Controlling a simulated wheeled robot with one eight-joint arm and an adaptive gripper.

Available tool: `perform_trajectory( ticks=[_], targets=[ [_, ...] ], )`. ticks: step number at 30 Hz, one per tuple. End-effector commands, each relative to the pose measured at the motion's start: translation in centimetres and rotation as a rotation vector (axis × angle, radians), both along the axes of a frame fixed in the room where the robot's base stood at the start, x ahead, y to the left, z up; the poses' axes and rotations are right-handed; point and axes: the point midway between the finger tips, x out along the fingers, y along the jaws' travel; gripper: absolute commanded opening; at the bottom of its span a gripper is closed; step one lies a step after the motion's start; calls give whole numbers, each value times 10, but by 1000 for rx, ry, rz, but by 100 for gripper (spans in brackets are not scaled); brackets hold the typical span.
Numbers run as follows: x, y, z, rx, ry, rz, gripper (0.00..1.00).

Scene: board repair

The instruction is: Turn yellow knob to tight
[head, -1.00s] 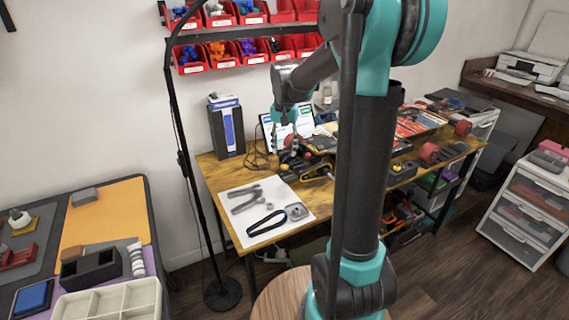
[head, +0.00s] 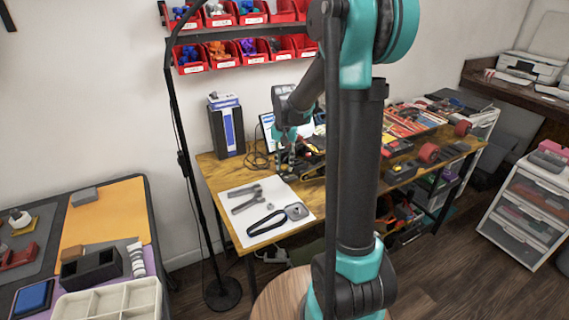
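My gripper (head: 286,166) reaches down over the back of the wooden workbench (head: 265,171). Its fingertips are at the left end of a dark tracked machine (head: 312,168) with some orange-yellow parts. The fingers are small and merge with the dark parts behind them, so I cannot tell whether they are open or shut, or touching anything. I cannot make out the yellow knob clearly; it is too small or hidden by my gripper and the machine's parts.
A white sheet (head: 258,232) with grey tools and a black strap lies at the bench's front left. A black and blue box (head: 227,128) stands behind it. A screen (head: 268,125) is behind my gripper. A lamp pole (head: 191,180) stands left of the bench.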

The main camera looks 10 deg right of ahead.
Motion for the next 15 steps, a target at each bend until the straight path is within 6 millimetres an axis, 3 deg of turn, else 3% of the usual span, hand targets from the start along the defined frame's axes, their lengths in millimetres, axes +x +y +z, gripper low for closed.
perform_trajectory(
  ticks=[1, 5, 15],
  targets=[
    [0, 0, 0, 0, 0, 0, 15],
    [0, 0, 0, 0, 0, 0, 0],
    [0, 0, 0, 0, 0, 117, 0]
  ],
)
